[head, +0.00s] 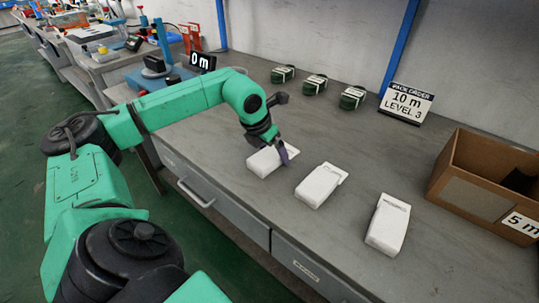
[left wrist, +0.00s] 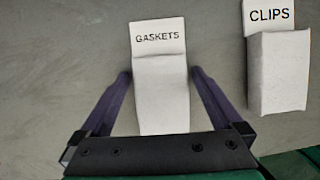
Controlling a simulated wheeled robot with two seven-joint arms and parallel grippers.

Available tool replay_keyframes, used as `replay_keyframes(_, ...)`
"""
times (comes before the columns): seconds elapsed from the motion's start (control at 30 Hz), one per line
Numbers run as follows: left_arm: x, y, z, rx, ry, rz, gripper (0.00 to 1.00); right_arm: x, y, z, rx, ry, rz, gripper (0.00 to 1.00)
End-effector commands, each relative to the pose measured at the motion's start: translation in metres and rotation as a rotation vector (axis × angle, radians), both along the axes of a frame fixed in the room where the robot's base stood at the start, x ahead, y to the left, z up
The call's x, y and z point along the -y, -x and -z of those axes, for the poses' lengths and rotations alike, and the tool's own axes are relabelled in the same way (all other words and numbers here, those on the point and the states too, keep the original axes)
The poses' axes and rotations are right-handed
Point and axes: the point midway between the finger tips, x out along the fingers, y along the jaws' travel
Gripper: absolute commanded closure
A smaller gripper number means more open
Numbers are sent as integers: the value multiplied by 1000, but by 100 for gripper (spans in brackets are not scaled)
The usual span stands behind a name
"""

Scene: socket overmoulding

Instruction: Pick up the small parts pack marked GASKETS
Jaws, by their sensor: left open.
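The white pack marked GASKETS (left wrist: 163,90) lies flat on the grey bench between the two purple fingers of my left gripper (left wrist: 160,74) in the left wrist view. The fingers stand apart on either side of it, with a gap visible at each side. In the head view my left gripper (head: 274,150) is over the leftmost white pack (head: 262,162), partly hiding it. A second white pack marked CLIPS (left wrist: 278,70) lies to the right in the left wrist view. My right gripper does not show.
Two more white packs, a middle one (head: 318,187) and a right one (head: 387,225), lie on the bench (head: 330,125). A cardboard box (head: 470,187) stands at the right. Several green bundles (head: 314,84) and a pack order sign (head: 407,103) stand at the back.

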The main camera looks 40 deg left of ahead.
Motion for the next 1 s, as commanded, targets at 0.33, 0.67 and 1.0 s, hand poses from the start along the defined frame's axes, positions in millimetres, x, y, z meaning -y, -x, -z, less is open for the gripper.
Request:
replay_keyframes(0.33, 0, 0, -1, 0, 0, 0, 70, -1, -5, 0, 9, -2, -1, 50)
replay_keyframes(0.67, 0, 0, -9, 3, 0, 0, 70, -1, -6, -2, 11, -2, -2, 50)
replay_keyframes(1.0, 1, -1, -109, 10, 5, 3, 70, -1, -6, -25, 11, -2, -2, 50)
